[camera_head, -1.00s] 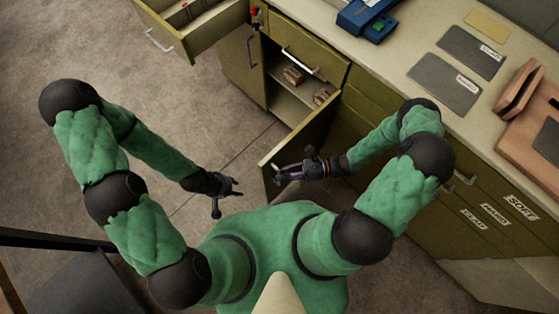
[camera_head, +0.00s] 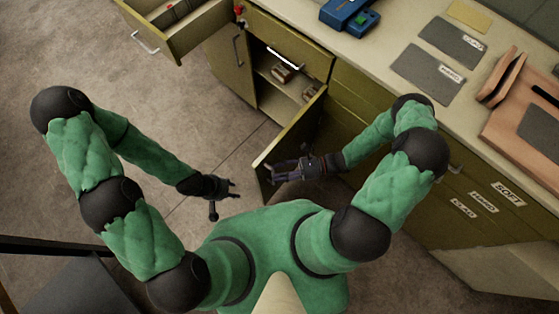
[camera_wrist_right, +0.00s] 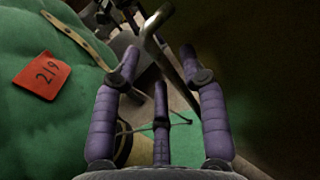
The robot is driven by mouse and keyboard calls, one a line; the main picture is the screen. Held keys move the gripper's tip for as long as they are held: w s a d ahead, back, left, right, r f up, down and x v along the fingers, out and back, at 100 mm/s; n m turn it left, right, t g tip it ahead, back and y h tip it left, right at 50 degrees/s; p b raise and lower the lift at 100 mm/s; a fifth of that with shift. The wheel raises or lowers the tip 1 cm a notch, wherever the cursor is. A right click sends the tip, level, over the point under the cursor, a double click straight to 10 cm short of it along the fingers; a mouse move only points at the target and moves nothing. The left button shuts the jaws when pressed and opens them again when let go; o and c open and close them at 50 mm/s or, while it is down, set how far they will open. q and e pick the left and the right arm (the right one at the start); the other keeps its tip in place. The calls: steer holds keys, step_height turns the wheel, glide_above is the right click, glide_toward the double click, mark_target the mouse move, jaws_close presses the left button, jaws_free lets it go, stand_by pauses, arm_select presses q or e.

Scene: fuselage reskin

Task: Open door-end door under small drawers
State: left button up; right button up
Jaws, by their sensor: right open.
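The olive door (camera_head: 289,137) under a small drawer (camera_head: 287,45) stands swung out from its cabinet in the head view, showing the shelves (camera_head: 285,95) inside. My right gripper (camera_head: 278,171) is beside the door's free end, on its outer face. In the right wrist view its purple fingers (camera_wrist_right: 160,85) are apart, with a metal bar handle (camera_wrist_right: 165,55) near and partly between the fingertips. I cannot tell whether they touch it. My left gripper (camera_head: 228,198) is open and empty over the floor, left of the door.
Another olive door (camera_head: 230,65) is to the left of the opening, and a drawer (camera_head: 180,28) is pulled out at top left. Small brown items (camera_head: 282,73) lie on the shelves. The worktop (camera_head: 385,95) runs along the right. Floor (camera_head: 120,70) is clear at left.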

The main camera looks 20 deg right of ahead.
steer(key=shift+a, duration=0.1)
steer(key=d, duration=0.7)
steer(key=shift+s+d, duration=0.3)
steer(key=shift+s+a, duration=0.1)
steer(key=shift+s, duration=0.05)
stand_by(0.3)
